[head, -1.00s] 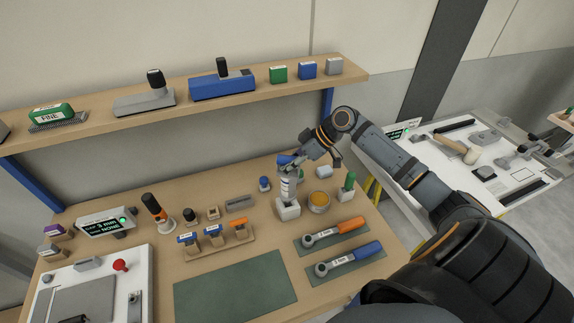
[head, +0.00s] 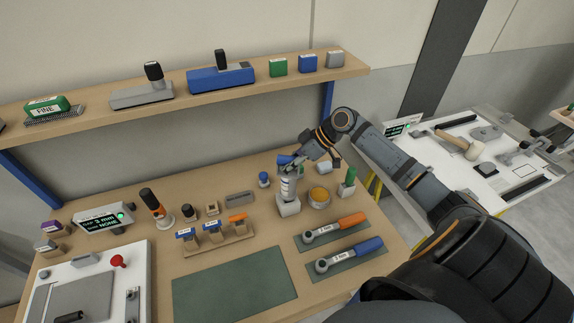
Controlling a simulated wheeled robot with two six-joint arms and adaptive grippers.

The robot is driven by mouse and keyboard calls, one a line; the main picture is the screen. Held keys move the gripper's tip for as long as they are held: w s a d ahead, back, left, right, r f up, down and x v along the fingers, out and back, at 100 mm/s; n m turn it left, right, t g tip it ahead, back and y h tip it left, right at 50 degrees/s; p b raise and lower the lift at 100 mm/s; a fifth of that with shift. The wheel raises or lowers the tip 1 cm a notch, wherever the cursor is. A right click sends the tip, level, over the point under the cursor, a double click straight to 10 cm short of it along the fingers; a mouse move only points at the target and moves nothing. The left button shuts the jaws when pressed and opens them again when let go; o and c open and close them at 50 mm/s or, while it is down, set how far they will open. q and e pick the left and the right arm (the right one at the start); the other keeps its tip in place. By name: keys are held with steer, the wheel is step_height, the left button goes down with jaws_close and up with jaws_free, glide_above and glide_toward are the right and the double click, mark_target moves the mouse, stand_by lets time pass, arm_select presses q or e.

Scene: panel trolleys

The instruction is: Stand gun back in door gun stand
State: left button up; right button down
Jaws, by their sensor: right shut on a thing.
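The gun (head: 288,187) has a white labelled body and a blue upper part. It is upright at the grey-white stand (head: 288,206) on the wooden bench, its lower end in or right above the stand's top; I cannot tell how deep. My right gripper (head: 291,170) is shut on the gun near its blue part and covers some of it. I take this stand for the door gun stand, though I see no readable name on it. My left gripper is not in view.
A tin of yellow-orange stuff (head: 319,197) and a green-handled tool (head: 350,178) stand right of the stand. Orange (head: 338,229) and blue (head: 350,254) handled tools lie on green mats in front. A small blue-capped item (head: 263,179) stands behind left. The large green mat (head: 235,285) is clear.

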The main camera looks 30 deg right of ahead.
steer(key=shift+f+b, duration=0.75)
steer(key=shift+f, duration=0.55)
steer(key=c, duration=1)
jaws_free()
steer(key=v, duration=0.7)
steer(key=shift+r, duration=0.25)
steer(key=shift+s+d, duration=0.1)
